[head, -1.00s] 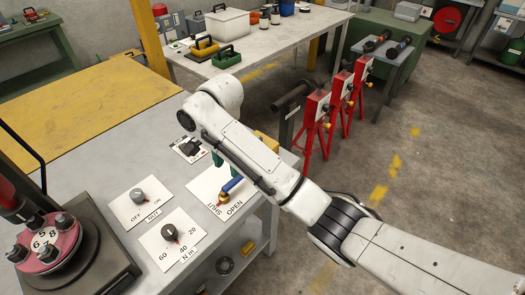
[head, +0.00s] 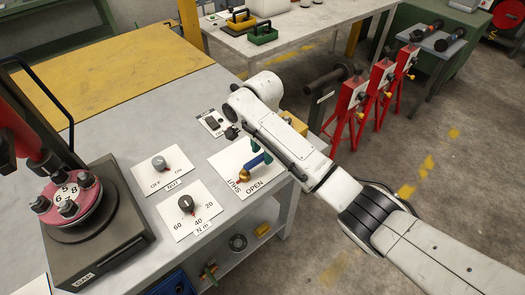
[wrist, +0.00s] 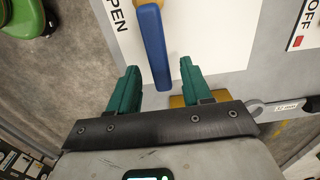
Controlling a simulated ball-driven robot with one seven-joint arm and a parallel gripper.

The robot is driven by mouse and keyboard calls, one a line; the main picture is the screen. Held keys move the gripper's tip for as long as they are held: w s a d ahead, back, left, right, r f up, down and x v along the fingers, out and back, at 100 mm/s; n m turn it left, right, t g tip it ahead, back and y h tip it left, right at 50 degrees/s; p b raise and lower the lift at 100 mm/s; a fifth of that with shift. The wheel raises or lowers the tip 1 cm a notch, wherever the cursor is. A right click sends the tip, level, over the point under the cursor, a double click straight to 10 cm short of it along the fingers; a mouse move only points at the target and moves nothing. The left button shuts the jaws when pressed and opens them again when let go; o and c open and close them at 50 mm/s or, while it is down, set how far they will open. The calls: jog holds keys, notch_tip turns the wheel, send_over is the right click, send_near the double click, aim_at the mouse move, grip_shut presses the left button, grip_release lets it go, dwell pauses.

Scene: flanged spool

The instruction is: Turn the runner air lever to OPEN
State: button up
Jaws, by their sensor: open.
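The runner air lever has a blue handle (head: 254,161) on a brass hub (head: 245,169), on a white plate (head: 226,165) marked SHUT and OPEN. In the head view the handle points from the hub up and to the right. My gripper (wrist: 158,68) is open, with green fingers. In the wrist view the blue handle (wrist: 151,45) runs down between the two fingers, with a gap on each side. The OPEN lettering is left of it. I cannot tell exactly how deep the handle sits between the fingers. My arm hides part of the surroundings in the head view.
A NUT switch (head: 159,163) and an N m dial (head: 186,204) are on plates to the left. Another switch plate (head: 213,122) lies behind the lever. A machine with a pink disc (head: 68,200) stands at the far left. Red stands (head: 380,88) are beyond the bench.

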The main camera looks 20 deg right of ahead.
jog(key=shift+f, duration=0.35)
jog(key=shift+c, duration=0.4)
grip_shut()
